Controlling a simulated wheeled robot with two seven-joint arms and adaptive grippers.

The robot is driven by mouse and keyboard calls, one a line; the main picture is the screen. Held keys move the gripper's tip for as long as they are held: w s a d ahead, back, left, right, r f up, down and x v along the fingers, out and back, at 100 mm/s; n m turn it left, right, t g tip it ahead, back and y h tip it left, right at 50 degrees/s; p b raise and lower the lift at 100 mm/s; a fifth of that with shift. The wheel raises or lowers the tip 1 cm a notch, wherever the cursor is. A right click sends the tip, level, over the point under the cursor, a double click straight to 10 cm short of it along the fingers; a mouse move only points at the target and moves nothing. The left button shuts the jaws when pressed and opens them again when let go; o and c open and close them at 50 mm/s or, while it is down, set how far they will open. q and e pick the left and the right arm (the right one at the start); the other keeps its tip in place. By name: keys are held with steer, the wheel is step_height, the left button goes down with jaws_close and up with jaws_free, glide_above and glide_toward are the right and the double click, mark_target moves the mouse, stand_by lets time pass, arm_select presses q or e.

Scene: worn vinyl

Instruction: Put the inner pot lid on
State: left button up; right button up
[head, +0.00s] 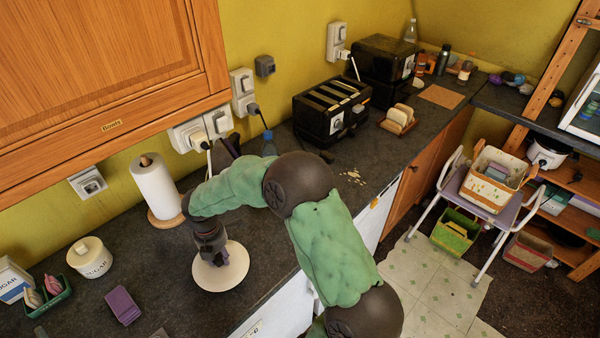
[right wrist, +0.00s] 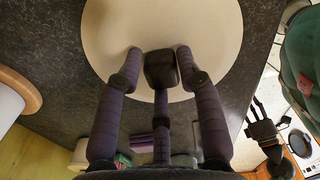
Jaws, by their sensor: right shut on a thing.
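The lid is a flat, round, cream disc (head: 232,272) over the dark worktop, near its front edge. In the right wrist view the disc (right wrist: 205,30) fills the top middle, with a dark knob (right wrist: 160,70) on it. My right gripper (head: 211,252) is above the disc, its fingers closed around the knob (right wrist: 160,65). I cannot tell whether the disc touches the worktop. No open pot shows clearly on the worktop. A dark claw-like shape (right wrist: 264,132) at the right of the wrist view may be my left gripper; its jaws are unclear.
A paper towel roll (head: 157,187), a sugar canister (head: 89,257) and a purple block (head: 122,305) stand left of the disc. A black toaster (head: 332,118) is at the back. A white round appliance (head: 546,152) sits on the right shelf. The worktop (head: 165,270) between is partly clear.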

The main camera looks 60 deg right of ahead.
steer(key=shift+r+p, duration=1.5)
steer(key=shift+r, duration=0.5)
